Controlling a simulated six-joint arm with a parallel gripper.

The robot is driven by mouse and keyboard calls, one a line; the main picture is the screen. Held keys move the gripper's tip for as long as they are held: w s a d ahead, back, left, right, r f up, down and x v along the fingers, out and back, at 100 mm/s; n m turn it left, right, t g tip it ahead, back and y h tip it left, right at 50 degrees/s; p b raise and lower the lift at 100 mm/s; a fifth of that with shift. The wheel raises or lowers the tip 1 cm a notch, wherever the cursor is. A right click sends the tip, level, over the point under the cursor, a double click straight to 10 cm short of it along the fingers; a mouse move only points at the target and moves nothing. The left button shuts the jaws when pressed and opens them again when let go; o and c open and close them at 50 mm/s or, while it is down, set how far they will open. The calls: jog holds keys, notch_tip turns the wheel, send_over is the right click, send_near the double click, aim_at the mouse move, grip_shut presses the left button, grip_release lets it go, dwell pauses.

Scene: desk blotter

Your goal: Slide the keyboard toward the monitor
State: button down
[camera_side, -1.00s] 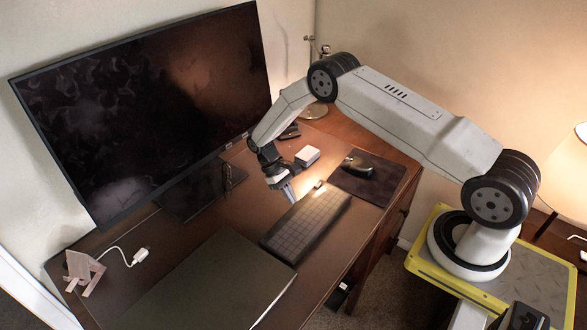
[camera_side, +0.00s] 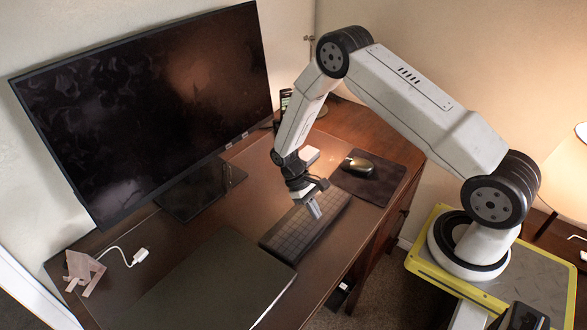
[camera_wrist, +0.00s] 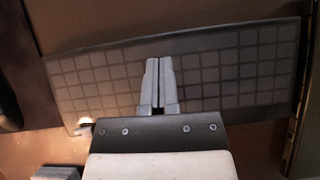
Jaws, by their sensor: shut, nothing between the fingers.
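The dark grey keyboard (camera_side: 296,234) lies on the desk blotter, between the closed laptop and the mouse pad. It also spans the wrist view (camera_wrist: 222,62). The large black monitor (camera_side: 150,105) stands at the back left on its dark base (camera_side: 190,200). My gripper (camera_side: 315,211) is shut and empty, with its fingers pointing down over the keyboard. In the wrist view the closed fingertips (camera_wrist: 158,62) overlap the middle of the keys. I cannot tell whether they touch the keyboard.
A closed dark laptop (camera_side: 205,285) lies at the front. A mouse (camera_side: 358,165) rests on a dark mouse pad (camera_side: 375,185) to the right. Bare blotter (camera_side: 245,205) lies between keyboard and monitor.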

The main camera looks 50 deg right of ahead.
jog(key=shift+s, duration=0.8)
jog(key=shift+f, duration=0.85)
jog(key=shift+w+d+f, duration=0.1)
jog(key=shift+w+d, duration=0.05)
jog(key=shift+w, duration=8.15)
jog(key=shift+r, duration=0.75)
